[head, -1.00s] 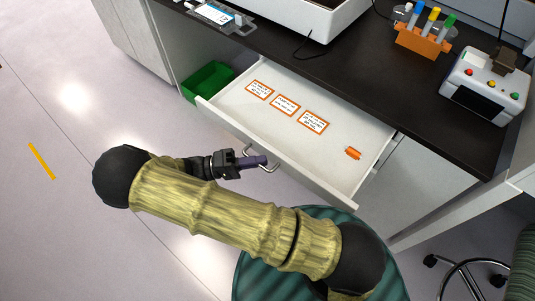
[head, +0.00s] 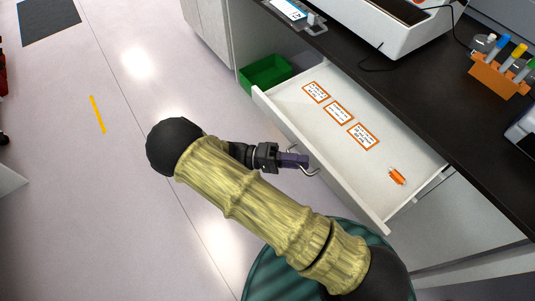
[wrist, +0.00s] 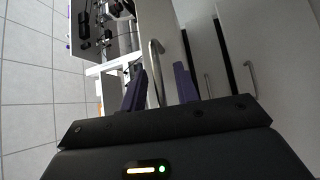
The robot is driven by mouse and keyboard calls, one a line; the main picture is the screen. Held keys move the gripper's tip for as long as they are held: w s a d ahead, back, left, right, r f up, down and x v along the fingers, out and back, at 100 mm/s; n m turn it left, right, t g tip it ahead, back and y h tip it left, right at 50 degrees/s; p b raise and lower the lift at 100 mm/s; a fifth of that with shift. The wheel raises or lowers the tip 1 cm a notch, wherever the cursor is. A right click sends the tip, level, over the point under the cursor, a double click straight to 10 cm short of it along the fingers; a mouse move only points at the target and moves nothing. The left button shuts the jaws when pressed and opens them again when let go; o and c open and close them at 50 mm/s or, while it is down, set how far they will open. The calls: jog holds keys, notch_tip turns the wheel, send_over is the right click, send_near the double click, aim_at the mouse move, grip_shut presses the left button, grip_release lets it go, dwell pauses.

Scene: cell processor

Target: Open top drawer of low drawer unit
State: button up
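The white top drawer (head: 262,101) of the low drawer unit (head: 470,215) stands pulled well out in the head view. Its curved metal handle (head: 314,172) is on the drawer front and also shows in the wrist view (wrist: 155,60). My gripper (head: 302,161) is at the handle. In the wrist view its two purple fingers (wrist: 160,84) stand apart, with the handle bar between them and a gap visible on either side. My arm hides part of the floor in front of the drawer.
Inside the drawer lie several orange-edged cards (head: 338,113) and a small orange item (head: 397,177). A green bin (head: 265,74) is beside the drawer. The dark countertop (head: 400,90) holds a tube rack (head: 498,75) and a white device (head: 385,35).

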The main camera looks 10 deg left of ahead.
jog(key=a+f, duration=0.2)
jog(key=a, duration=1.5)
jog(key=shift+w+a+f+b, duration=0.15)
jog(key=shift+w+a+b, duration=0.1)
jog(key=shift+b, duration=0.2)
jog(key=shift+d, duration=0.1)
jog(key=shift+d, duration=0.1)
